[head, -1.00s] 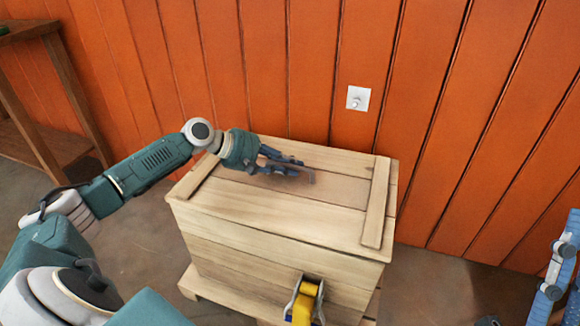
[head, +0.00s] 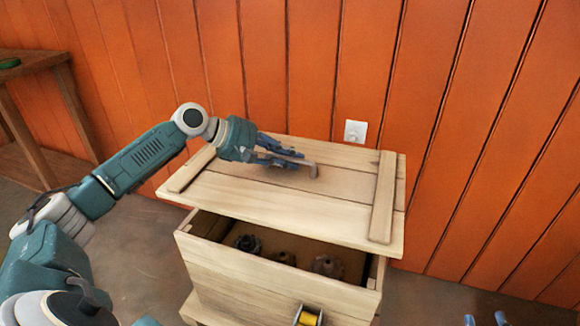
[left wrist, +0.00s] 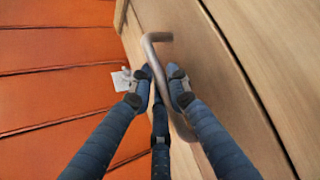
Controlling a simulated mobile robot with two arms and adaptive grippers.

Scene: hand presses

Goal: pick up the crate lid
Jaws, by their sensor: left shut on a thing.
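The crate lid (head: 290,205) is a pale plank board with a cross batten near each end. It is raised off the wooden crate (head: 270,279) and set back toward the wall, leaving a gap at the front. My left gripper (head: 292,160) is shut on the bent metal handle (head: 313,170) on top of the lid. In the left wrist view, the fingers (left wrist: 163,82) close around the handle (left wrist: 153,42). Only two blue fingertips of my right gripper (head: 485,319) show at the lower edge, apart and with nothing visible between them.
Dark round parts (head: 327,265) lie inside the crate. A yellow roll in a metal frame (head: 309,317) shows at the crate's front. The orange plank wall (head: 480,120) with a white outlet (head: 355,131) stands close behind. A wooden table (head: 60,90) is at left; the floor at right looks clear.

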